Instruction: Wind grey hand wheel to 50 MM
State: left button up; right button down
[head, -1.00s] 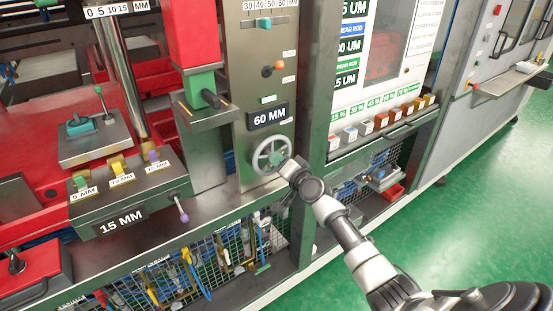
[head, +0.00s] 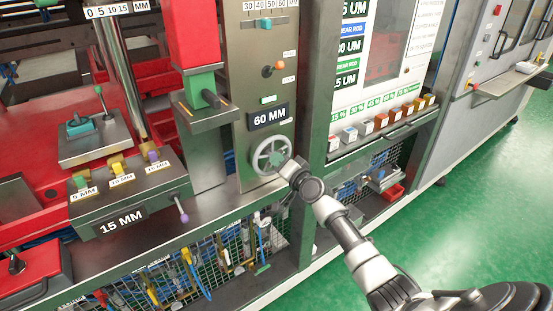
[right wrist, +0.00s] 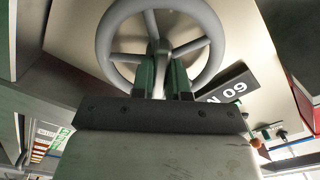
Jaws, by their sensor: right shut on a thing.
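The grey hand wheel (head: 257,158) is mounted on the steel panel (head: 232,140), under a black display (head: 268,116) that reads 60 MM. My right gripper (head: 281,162) reaches the wheel from the lower right. In the right wrist view the wheel (right wrist: 103,45) fills the top, and my right gripper (right wrist: 163,75) has its green-padded fingers shut on the wheel near its hub and a spoke. The exact part held is partly hidden by the fingers. The same display (right wrist: 235,88) shows upside down there. My left gripper is not in view.
Above the display are an orange-knobbed lever (head: 273,69) and a scale (head: 270,22) marked 30 to 60 MM. Coloured blocks (head: 381,122) line a shelf at right. Green floor is open at right.

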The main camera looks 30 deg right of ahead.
dwell(0.5)
jog(key=shift+n+b, duration=0.6)
jog(key=shift+n, duration=0.8)
jog(key=shift+f+n+b, duration=0.15)
jog(key=shift+n+b, duration=0.2)
jog(key=shift+n, duration=0.45)
jog(key=c, duration=1)
grip_release()
jog(key=shift+c, duration=0.2)
